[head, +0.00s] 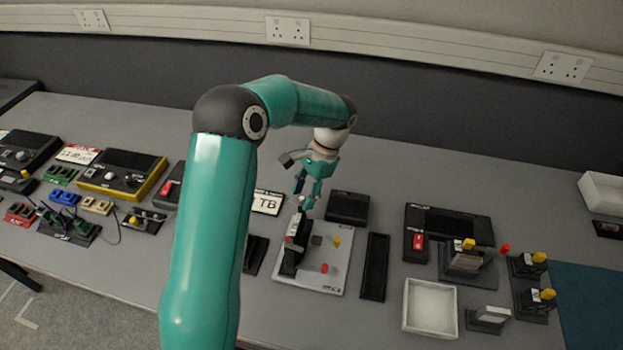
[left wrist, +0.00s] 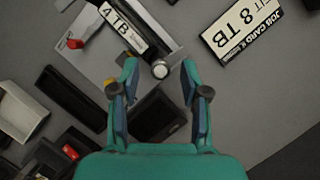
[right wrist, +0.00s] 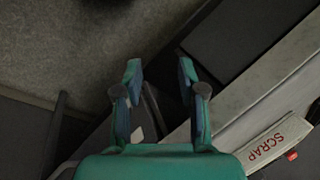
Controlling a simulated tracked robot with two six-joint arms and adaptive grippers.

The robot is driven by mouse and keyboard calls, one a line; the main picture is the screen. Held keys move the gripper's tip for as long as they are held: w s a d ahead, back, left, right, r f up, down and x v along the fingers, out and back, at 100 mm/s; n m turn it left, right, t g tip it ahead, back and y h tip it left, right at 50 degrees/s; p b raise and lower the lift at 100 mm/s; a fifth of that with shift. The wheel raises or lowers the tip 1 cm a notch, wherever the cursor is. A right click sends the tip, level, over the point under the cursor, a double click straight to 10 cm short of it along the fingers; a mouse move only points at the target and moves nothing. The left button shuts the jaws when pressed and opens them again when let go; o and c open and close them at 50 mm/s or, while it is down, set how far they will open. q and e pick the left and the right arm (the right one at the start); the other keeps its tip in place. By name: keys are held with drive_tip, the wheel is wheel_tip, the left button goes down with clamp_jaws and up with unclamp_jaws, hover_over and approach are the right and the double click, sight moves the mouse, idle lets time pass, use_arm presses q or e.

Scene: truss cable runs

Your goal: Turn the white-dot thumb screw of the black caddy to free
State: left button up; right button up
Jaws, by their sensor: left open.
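The black caddy (head: 291,256) with a white label stands on a light grey plate (head: 328,277) in the middle of the table. In the left wrist view the caddy (left wrist: 148,18) shows its "4 TB" label. A round, pale metallic screw head (left wrist: 160,69) is at its near end; I cannot make out a dot on it. My left gripper (head: 307,197) is open above that end. In the left wrist view the screw head appears between its fingertips; contact cannot be told. My right gripper (right wrist: 158,68) is open and empty, and shows only in its own wrist view.
A job card (left wrist: 245,32) reading "8 TB" lies beside the plate. A black box (head: 348,207) is behind the plate and a dark tray (head: 375,267) right of it. A white tray (head: 430,307) is at front right.

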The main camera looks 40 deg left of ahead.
use_arm(q)
drive_tip(key=v, duration=1.1)
drive_tip(key=shift+r, duration=0.3)
drive_tip(key=shift+w, duration=0.1)
